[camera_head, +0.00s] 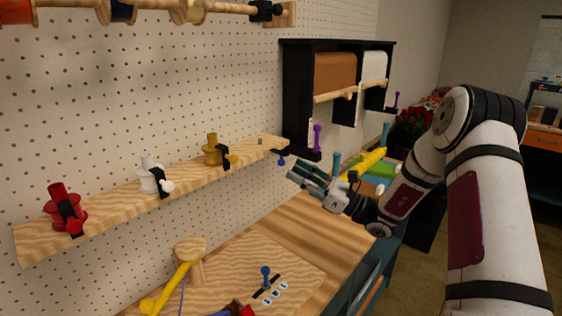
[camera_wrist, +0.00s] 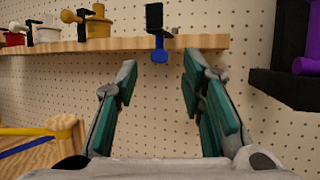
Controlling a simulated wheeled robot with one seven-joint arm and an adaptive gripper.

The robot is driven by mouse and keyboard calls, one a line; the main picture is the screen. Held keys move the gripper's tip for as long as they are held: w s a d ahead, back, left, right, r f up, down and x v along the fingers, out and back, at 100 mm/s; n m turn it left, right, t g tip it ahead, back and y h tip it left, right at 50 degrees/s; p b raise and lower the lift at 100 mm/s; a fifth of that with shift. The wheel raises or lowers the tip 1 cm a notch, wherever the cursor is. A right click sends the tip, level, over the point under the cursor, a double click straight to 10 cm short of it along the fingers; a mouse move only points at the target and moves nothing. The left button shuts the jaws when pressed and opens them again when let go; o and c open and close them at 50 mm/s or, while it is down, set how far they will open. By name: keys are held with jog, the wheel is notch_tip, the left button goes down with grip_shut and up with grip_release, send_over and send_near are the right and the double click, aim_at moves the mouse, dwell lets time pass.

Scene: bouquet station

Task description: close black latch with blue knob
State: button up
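The black latch (camera_wrist: 153,17) with the blue knob (camera_wrist: 159,50) is at the right end of the wooden shelf. In the wrist view its black part stands up above the shelf edge and the blue knob hangs down in front of that edge. The blue knob also shows in the head view (camera_head: 281,160), just left of my gripper. My gripper (camera_head: 308,176) is open and empty. In the wrist view its two teal-padded fingers (camera_wrist: 160,88) are spread wide, with the knob beyond them and between their tips, apart from both. No spool shows at this latch.
The shelf (camera_head: 110,207) carries red (camera_head: 66,207), white (camera_head: 150,173) and yellow (camera_head: 212,150) spools with latches. A black cabinet (camera_head: 297,100) with purple-handled parts stands right of the shelf. The wooden board (camera_head: 235,268) lies below; open space surrounds my fingers.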

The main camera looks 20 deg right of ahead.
aim_at(281, 160)
jog(key=x, duration=0.6)
jog(key=shift+p, duration=0.35)
grip_shut()
